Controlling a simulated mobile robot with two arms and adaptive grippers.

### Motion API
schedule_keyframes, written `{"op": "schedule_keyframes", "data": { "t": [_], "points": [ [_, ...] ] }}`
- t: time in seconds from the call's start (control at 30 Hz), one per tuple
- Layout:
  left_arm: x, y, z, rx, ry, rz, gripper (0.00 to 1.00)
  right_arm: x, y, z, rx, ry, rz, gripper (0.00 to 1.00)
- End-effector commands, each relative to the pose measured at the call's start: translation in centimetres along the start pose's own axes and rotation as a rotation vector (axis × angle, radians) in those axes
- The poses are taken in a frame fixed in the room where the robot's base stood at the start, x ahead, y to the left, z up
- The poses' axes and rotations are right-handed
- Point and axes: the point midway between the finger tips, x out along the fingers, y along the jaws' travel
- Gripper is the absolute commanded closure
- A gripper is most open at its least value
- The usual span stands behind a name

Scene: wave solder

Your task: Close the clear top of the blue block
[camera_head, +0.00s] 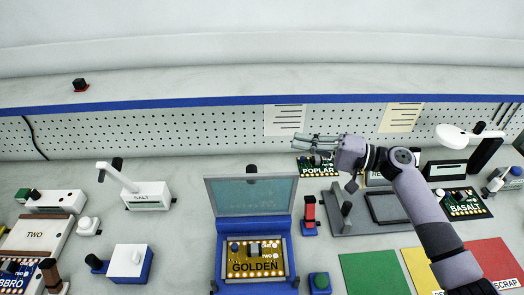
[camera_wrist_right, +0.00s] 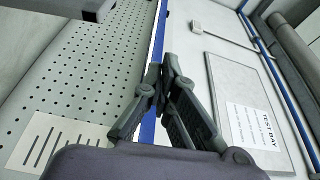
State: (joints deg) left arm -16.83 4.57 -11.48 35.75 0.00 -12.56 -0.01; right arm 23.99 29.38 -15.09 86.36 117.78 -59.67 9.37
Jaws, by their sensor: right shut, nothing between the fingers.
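The blue block (camera_head: 222,257) stands on the bench near the middle of the head view. A board marked GOLDEN (camera_head: 256,262) lies in it. Its clear top (camera_head: 250,194) is raised and leans back at the block's rear edge, with a dark knob behind its upper edge. My right gripper (camera_head: 299,142) is to the right of the clear top and higher in the picture, pointing left. In the right wrist view its fingers (camera_wrist_right: 168,68) meet at the tips with nothing between them. It appears apart from the clear top. My left gripper is out of view.
A red-topped switch (camera_head: 310,213) stands right of the block, and a green button box (camera_head: 320,283) is near its front right. The POPLAR board (camera_head: 316,166) lies below my right gripper. A grey fixture (camera_head: 345,221) and coloured mats (camera_head: 374,273) are on the right.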

Motion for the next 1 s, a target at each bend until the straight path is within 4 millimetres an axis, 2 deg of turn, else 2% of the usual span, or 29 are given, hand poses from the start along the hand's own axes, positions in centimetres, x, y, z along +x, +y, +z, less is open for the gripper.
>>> {"op": "schedule_keyframes", "data": {
  "t": [0.37,0.57,0.8,0.9,1.0],
  "points": [
    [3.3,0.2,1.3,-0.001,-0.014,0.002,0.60,-0.1,3.3,0.3,0.000,0.000,0.000,1.00],
    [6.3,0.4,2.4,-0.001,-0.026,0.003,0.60,-0.2,6.4,0.5,0.000,0.000,0.000,1.00],
    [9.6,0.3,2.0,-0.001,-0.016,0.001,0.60,-0.3,9.6,0.8,0.000,0.000,0.000,1.00],
    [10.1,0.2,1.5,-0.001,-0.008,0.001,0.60,-0.2,10.1,0.8,0.000,0.000,0.000,1.00],
    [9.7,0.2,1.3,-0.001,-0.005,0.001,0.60,0.3,9.9,0.8,0.000,-0.001,-0.001,1.00]
  ]
}}
